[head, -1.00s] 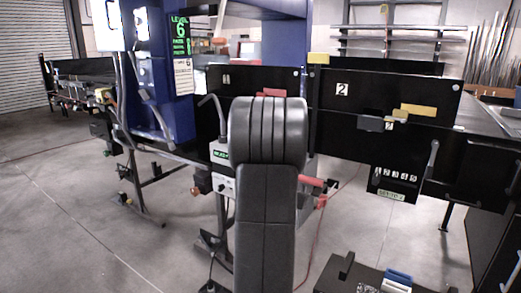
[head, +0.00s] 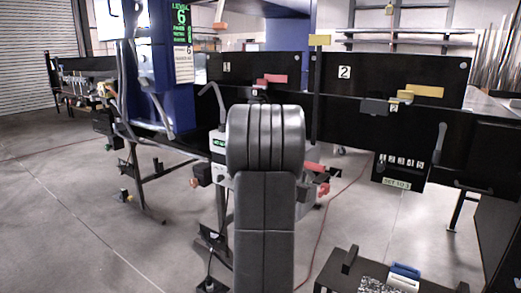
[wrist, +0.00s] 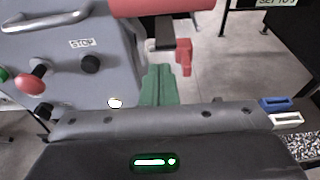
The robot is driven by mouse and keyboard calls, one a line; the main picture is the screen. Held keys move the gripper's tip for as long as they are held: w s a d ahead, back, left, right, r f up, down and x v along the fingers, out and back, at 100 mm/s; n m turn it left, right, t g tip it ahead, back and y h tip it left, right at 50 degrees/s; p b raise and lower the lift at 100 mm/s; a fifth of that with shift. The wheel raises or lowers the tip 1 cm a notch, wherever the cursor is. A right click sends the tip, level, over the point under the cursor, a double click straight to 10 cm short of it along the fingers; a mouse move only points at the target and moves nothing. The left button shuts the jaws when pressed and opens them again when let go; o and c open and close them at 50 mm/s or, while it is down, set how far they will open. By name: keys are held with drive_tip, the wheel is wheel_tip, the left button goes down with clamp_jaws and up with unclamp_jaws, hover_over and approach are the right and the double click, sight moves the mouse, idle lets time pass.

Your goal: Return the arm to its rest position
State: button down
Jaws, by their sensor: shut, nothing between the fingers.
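My arm (head: 265,200) stands folded in the middle of the head view, its grey links upright, and hides my gripper there. In the wrist view my gripper's green fingers (wrist: 159,85) are together with nothing between them. They point toward the floor beside a grey control box (wrist: 75,65) marked STOP. A red cylinder-shaped part (wrist: 160,6) and a smaller red part (wrist: 184,56) are beyond the fingertips. I cannot tell how far the fingers are from the box.
Black panels numbered 1 (head: 228,80) and 2 (head: 335,95) run along the conveyor. A blue column (head: 180,75) with a green level sign stands left. A black box (head: 335,277) with blue and white blocks (head: 404,275) is at lower right. Floor (head: 70,220) at left is open.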

drive_tip(key=shift+s+a+f+t+b, duration=0.1)
drive_tip(key=shift+f+t+b, duration=0.2)
drive_tip(key=shift+f+b, duration=0.55)
drive_tip(key=shift+r+b, duration=0.2)
drive_tip(key=shift+b, duration=0.3)
